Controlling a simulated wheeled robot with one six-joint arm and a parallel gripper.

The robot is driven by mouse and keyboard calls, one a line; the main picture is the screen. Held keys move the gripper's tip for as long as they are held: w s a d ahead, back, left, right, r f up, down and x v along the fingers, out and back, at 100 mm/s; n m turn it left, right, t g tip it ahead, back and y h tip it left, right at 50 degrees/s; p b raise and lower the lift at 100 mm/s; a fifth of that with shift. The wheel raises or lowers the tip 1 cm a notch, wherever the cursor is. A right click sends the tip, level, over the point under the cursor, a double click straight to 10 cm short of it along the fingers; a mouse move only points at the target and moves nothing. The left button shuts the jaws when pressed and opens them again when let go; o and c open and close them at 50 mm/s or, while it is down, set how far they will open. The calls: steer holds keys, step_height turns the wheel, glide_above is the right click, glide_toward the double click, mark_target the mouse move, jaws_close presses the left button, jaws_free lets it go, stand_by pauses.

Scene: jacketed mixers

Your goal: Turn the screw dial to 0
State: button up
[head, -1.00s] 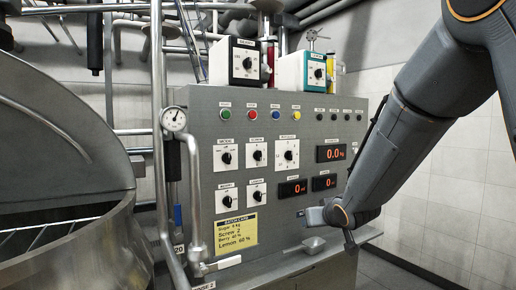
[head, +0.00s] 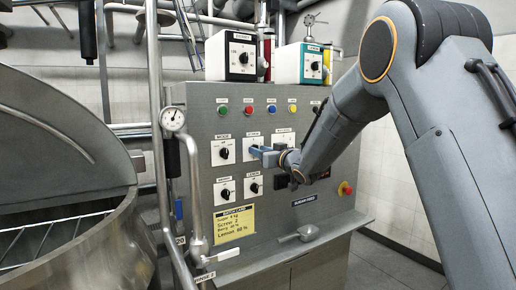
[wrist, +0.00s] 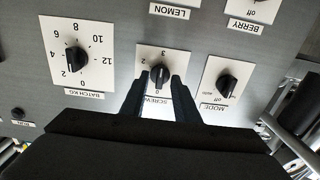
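The screw dial (wrist: 159,74) is a black knob on a white plate, in the middle of the upside-down wrist view. Its 0 mark is at the plate's bottom there, with other numbers at the top; I cannot read its pointer surely. My gripper (wrist: 160,78) is open, with one fingertip on each side of the knob and small gaps showing. In the head view my gripper (head: 254,152) is at the panel, over the lower part of the screw plate (head: 253,139), and hides the knob.
The mode dial (wrist: 227,85) and batch kg dial (wrist: 75,60) flank the screw dial. Berry (head: 225,190) and lemon (head: 254,187) dials are below. A red emergency button (head: 345,188), yellow batch card (head: 234,222), valve pipe (head: 195,190) and open mixer vessel (head: 70,240) are nearby.

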steer(key=shift+w+a, duration=0.25)
steer(key=shift+w, duration=0.15)
jaws_close()
